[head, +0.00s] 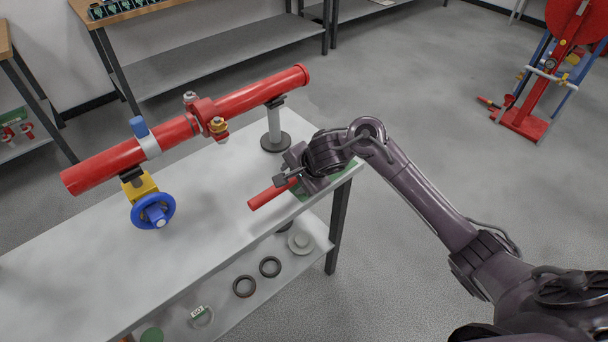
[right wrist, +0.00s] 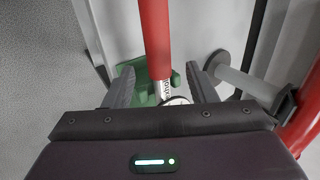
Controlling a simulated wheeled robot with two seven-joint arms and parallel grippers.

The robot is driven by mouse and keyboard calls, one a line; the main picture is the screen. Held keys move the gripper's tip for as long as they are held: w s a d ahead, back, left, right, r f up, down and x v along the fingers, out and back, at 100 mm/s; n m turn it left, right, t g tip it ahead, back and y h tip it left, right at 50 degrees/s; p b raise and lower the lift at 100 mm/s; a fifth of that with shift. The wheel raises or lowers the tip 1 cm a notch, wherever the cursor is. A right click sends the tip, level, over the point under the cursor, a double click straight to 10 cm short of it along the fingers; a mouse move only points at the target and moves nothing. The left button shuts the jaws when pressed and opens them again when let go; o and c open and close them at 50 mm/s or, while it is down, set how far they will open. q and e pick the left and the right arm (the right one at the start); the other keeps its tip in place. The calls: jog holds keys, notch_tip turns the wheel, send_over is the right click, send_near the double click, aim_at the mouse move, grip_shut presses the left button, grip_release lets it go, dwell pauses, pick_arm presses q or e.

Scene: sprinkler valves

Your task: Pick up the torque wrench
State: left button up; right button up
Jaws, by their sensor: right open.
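The torque wrench shows its red handle (head: 270,194) in the head view, pointing left over the table near its right end. The rest of it is hidden behind my right gripper (head: 290,178). In the right wrist view the red handle (right wrist: 155,40) runs down to a silver part with lettering (right wrist: 165,88). My right gripper (right wrist: 163,78) is open, with one finger on each side of the wrench. I cannot tell whether either finger touches it. A green piece (right wrist: 140,92) lies behind the wrench, partly hidden by the left finger. My left gripper is not in view.
A red pipe (head: 248,96) with a blue handwheel valve (head: 153,211) stands on the white table (head: 215,225). Its grey support post (head: 274,130) stands close to my right gripper. Black rings (head: 270,266) lie on the lower shelf. The table's front middle is clear.

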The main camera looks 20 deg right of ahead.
aim_at(291, 180)
jog(key=b+x, duration=0.1)
jog(key=x, duration=0.3)
jog(key=shift+w+d+f, duration=0.1)
jog(key=shift+w+f, duration=0.1)
jog(key=shift+f, duration=0.1)
jog(key=shift+s, duration=0.1)
grip_shut()
jog(key=shift+r, duration=0.15)
